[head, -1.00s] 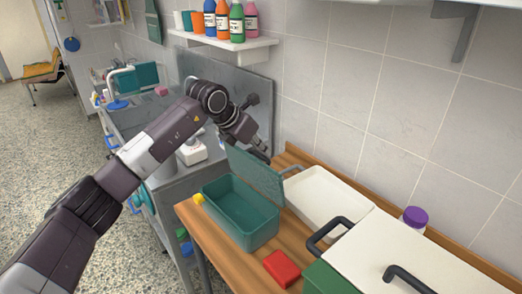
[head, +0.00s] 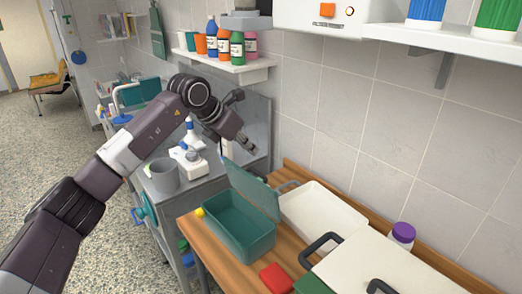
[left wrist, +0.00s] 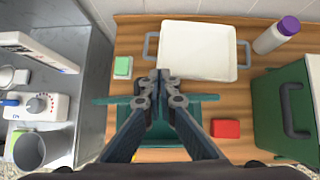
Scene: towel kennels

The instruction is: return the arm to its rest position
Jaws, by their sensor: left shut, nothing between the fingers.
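My left arm comes in from the left in the head view. Its gripper (head: 246,146) hangs above the bench, near the raised lid of the teal box (head: 262,246). In the left wrist view the left gripper (left wrist: 160,76) has its fingertips together with nothing between them. It is above the teal box (left wrist: 208,109), which it partly covers in that view. My right gripper is not in view.
The wooden bench (head: 214,255) holds a white tray (head: 322,212), a red block (head: 276,278), a purple-capped bottle (head: 402,237) and a green bin with a white lid (head: 372,258). A shelf (head: 235,72) holds bottles. A grey mug (head: 164,176) stands left.

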